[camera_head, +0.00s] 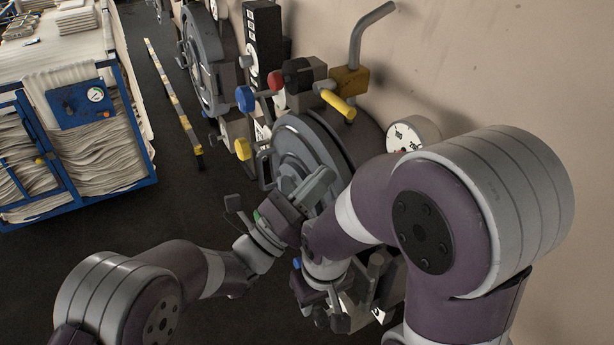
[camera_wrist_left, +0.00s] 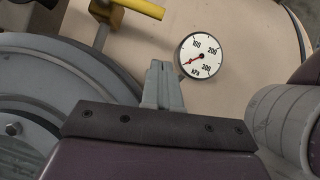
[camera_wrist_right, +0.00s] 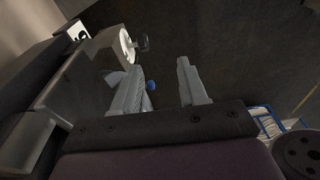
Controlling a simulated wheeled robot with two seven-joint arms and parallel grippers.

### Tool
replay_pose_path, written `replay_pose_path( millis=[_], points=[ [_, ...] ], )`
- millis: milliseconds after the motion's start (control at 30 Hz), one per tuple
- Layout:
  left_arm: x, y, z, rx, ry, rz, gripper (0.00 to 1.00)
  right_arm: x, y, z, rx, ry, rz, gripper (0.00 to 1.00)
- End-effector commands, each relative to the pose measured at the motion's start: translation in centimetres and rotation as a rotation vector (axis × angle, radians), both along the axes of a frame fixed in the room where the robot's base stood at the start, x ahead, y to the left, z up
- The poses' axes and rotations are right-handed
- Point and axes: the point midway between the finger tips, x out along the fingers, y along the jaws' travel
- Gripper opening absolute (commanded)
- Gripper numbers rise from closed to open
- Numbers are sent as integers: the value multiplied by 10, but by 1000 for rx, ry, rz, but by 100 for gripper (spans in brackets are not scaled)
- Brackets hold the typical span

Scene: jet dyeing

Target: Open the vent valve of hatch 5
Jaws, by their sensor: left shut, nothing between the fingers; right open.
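A round grey hatch (camera_head: 300,150) is on the wall side, with my left gripper in front of it. A valve with a yellow handle (camera_head: 338,106) sits above it, on a yellow block (camera_head: 350,80) with a bent grey pipe; the yellow handle also shows at the top of the left wrist view (camera_wrist_left: 140,8). I cannot read a hatch number. My left gripper (camera_head: 318,187) is shut and empty, below the yellow handle and apart from it; its closed fingers show in the left wrist view (camera_wrist_left: 163,85). My right gripper (camera_wrist_right: 158,85) is open and empty, low near the hatch's lower fittings.
A pressure gauge (camera_head: 412,133) with a red needle (camera_wrist_left: 195,61) is right of the hatch. Red (camera_head: 276,80) and blue (camera_head: 245,98) knobs stand left of the yellow handle. Another hatch (camera_head: 205,60) is farther back. A blue-framed cloth cart (camera_head: 140,185) stands left, beyond clear floor.

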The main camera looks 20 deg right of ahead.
Motion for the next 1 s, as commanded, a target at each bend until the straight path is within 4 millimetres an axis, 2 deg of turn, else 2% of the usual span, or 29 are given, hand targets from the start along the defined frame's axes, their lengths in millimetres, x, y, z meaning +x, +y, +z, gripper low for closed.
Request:
replay_pose_path(
  millis=[33,200,300,400,867,1000],
  points=[
    [1,-9,14,1,0,-2,0,0,0,15,0,0,0,43],
    [8,-39,32,1,1,-2,0,0,0,36,0,0,0,43],
    [12,-40,51,0,0,0,0,0,0,53,0,0,0,43],
    [14,-42,59,0,1,-1,0,0,0,61,0,0,0,43],
    [16,-43,63,1,1,0,0,0,0,63,0,0,0,43],
    [16,-44,60,0,6,1,0,0,0,55,0,0,0,43]
  ],
)
